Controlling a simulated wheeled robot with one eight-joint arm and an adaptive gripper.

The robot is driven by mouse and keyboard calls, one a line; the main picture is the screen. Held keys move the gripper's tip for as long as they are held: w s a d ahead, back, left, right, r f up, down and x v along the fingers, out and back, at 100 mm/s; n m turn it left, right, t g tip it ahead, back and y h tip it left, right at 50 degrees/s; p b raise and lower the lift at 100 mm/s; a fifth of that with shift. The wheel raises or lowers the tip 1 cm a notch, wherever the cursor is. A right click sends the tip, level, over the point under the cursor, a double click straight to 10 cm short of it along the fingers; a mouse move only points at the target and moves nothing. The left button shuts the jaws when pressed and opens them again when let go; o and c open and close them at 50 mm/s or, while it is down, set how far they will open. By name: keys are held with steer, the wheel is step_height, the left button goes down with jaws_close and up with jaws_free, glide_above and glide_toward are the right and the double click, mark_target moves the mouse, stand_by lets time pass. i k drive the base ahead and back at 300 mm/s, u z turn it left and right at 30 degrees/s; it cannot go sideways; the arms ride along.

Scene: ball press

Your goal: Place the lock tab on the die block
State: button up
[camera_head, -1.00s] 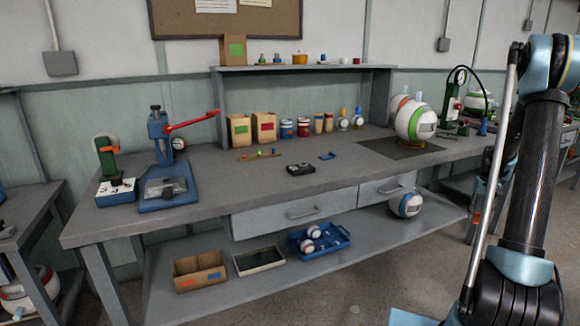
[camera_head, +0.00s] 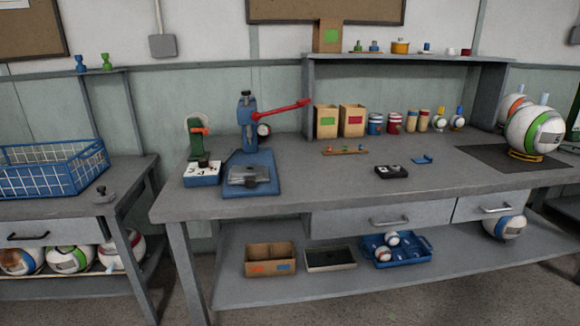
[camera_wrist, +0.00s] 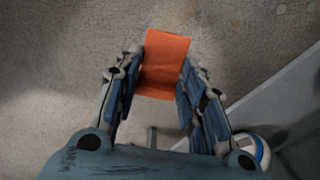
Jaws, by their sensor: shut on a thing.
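In the wrist view my gripper (camera_wrist: 158,88) is shut on an orange, flat, roughly rectangular piece (camera_wrist: 166,58), which looks like the lock tab. The floor lies below it. My gripper is out of the head view, so its distance to the bench cannot be told. In the head view a blue arbor press (camera_head: 249,135) with a red lever stands on the left part of the bench. A grey metal block (camera_head: 247,174), apparently the die block, sits on its blue base below the ram.
A green device (camera_head: 198,140) with a white-topped blue box (camera_head: 203,174) stands left of the press. A dark block (camera_head: 391,171) and a small blue part (camera_head: 423,160) lie right on the bench (camera_head: 330,183). A side table with a wire basket (camera_head: 50,168) stands left.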

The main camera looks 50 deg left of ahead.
mark_target(251, 169)
steer(key=u, duration=0.05)
steer(key=k, duration=1.85)
steer(key=u, duration=1.4)
steer(key=i, duration=0.5)
steer(key=u, duration=0.1)
